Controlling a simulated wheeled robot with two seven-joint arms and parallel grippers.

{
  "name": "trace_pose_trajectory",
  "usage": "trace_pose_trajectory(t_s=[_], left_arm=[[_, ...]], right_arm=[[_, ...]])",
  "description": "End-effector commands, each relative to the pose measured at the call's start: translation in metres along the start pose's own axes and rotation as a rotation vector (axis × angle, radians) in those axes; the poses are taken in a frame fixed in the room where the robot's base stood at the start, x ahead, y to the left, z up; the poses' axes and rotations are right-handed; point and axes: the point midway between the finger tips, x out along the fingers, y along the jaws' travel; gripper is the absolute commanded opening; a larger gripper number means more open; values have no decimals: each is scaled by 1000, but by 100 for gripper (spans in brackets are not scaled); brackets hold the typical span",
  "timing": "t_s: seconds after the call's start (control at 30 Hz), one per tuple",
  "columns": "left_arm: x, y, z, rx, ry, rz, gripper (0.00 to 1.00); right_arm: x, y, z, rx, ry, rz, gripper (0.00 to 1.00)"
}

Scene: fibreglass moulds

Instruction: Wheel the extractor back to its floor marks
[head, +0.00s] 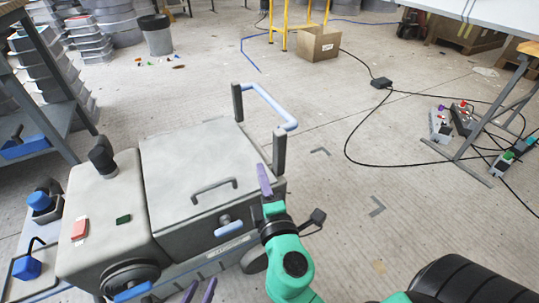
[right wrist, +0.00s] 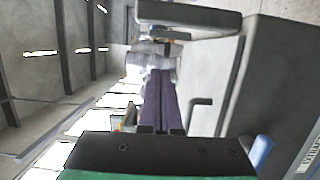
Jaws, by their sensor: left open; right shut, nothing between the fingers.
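The extractor (head: 200,175) is a grey wheeled box with a lid, a black hose stub, a red switch and a front wheel. Its pale blue push bar (head: 272,105) is held between two dark posts at the far right end. Grey corner-shaped floor marks (head: 376,206) lie on the floor to its right, with another one (head: 320,152) farther back; the extractor stands left of them. My right gripper (head: 264,180) is shut and empty beside the extractor's right side, below the posts; its purple fingers also show in the right wrist view (right wrist: 160,100). My left gripper (head: 199,291) is open at the bottom edge, near the extractor's front.
A black cable (head: 348,140) loops over the floor to the right, near power tools (head: 440,125) and a table leg. A cardboard box (head: 318,43) and yellow stand are at the back. Shelving (head: 60,130) stands close on the left. Floor right of the extractor is mostly clear.

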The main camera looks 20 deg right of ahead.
Motion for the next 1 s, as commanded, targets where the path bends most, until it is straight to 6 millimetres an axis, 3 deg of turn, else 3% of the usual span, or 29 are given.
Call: trace_pose_trajectory(t_s=[0.23, 0.33, 0.5, 1.0], left_arm=[[-5, 3, -9, 5, -16, -2, 57], [-5, 3, -8, 5, -19, -2, 57], [-5, 2, -8, 5, -22, -3, 57], [-6, 3, -10, 6, -21, -3, 57]], right_arm=[[56, 3, 0, 1, -1, 3, 0], [58, 0, 20, -2, -2, -1, 0], [62, -1, 37, -1, 0, -1, 0], [66, 0, 43, 1, 1, -1, 0]])
